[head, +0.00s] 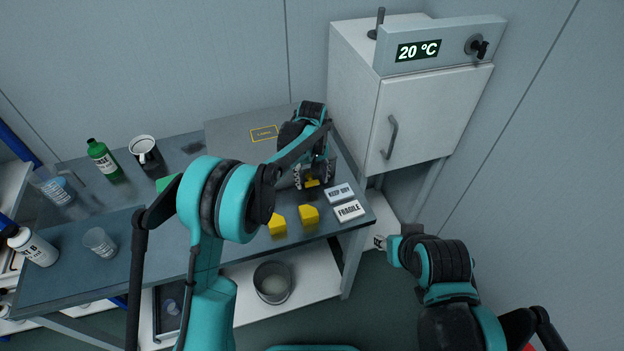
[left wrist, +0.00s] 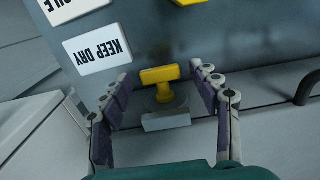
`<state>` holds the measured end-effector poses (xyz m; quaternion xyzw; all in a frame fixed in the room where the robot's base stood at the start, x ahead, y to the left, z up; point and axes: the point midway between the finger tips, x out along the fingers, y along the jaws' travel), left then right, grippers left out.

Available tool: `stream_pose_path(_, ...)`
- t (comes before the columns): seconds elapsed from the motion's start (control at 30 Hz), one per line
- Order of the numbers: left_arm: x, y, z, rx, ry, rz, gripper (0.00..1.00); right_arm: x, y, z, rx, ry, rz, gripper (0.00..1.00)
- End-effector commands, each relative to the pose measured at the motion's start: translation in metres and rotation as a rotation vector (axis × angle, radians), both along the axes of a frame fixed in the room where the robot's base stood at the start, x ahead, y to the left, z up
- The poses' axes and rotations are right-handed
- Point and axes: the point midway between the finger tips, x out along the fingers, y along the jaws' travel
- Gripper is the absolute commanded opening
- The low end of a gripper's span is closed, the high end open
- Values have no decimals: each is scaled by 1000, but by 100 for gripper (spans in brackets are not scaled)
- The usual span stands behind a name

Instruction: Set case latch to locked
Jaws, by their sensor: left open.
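The grey case (head: 228,133) with a yellow-edged label lies on the table, partly hidden behind my left arm. Its yellow T-shaped latch handle (head: 312,183) shows at the front of the case. In the left wrist view the latch handle (left wrist: 161,76) has its bar roughly crosswise, above a pale grey block (left wrist: 167,121). My left gripper (head: 313,174) is open, with one finger on each side of the handle and gaps between; in the left wrist view the gripper (left wrist: 162,79) frames it. My right gripper (head: 386,243) is at lower right, small and unclear.
Two yellow blocks (head: 309,215) and the signs KEEP DRY (head: 340,193) and FRAGILE (head: 349,211) are near the table's front right. A white cabinet (head: 427,115) stands at right. A green bottle (head: 104,161), mug (head: 144,152) and cups are at left.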

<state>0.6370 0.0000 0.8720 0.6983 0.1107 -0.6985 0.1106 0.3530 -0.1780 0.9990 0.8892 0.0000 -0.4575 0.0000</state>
Motion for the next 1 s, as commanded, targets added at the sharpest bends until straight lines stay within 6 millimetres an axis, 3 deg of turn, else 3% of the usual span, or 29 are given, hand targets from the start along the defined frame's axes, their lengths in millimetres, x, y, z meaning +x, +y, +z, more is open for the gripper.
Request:
stream_pose_path(0.1,0,0,0,0,0,0,62,0,0,0,0,0,0,40)
stream_pose_path(0.3,0,0,0,0,0,0,12,0,0,0,0,0,0,40)
stream_pose_path(0.67,-1,2,0,-40,-12,1,12,0,0,0,0,0,0,40)
stream_pose_path(1.0,-3,9,-1,-248,-81,3,12,0,0,-2,0,0,0,40)
